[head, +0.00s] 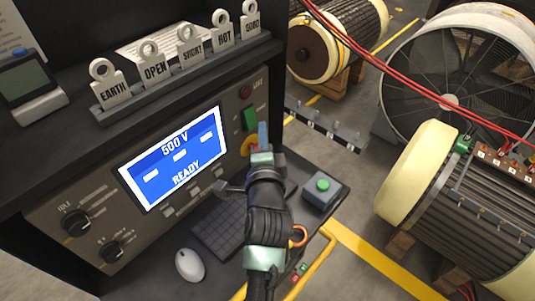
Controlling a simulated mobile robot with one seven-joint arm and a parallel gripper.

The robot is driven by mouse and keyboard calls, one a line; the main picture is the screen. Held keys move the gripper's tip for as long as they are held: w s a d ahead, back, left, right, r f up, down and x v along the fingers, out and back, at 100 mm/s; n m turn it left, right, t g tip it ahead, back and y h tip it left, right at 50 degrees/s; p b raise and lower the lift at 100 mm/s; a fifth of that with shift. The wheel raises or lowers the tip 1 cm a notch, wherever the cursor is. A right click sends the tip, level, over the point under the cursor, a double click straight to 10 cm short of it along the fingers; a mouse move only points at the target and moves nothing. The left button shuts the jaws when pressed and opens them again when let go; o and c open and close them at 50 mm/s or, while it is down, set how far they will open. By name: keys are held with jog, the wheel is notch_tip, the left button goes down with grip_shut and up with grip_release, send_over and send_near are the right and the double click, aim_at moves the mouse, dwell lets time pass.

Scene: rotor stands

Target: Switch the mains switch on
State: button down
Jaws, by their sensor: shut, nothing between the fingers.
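My gripper (263,132) is in the head view, at the right end of the test console's front panel (228,105). Its fingers look shut, with nothing seen between them. A green switch (249,118) sits on the panel just left of my fingertips. I take it for the mains switch, but its label is not readable and its position, on or off, cannot be told. My fingers overlap the panel area beside it, and I cannot tell whether they touch it.
A yellow and red control (247,146) lies just below, partly hidden by my gripper. A dark red lamp (245,91) is above. The screen (175,158) reads "500 V READY". A keyboard (225,228), mouse (189,265) and green-button box (323,190) lie below. Red cables (400,80) hang right.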

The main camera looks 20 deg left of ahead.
jog(key=shift+a+b+v, duration=0.15)
jog(key=shift+v, duration=1.35)
jog(key=shift+a+b+v, duration=0.15)
jog(key=shift+v, duration=1.3)
jog(key=shift+s, duration=0.1)
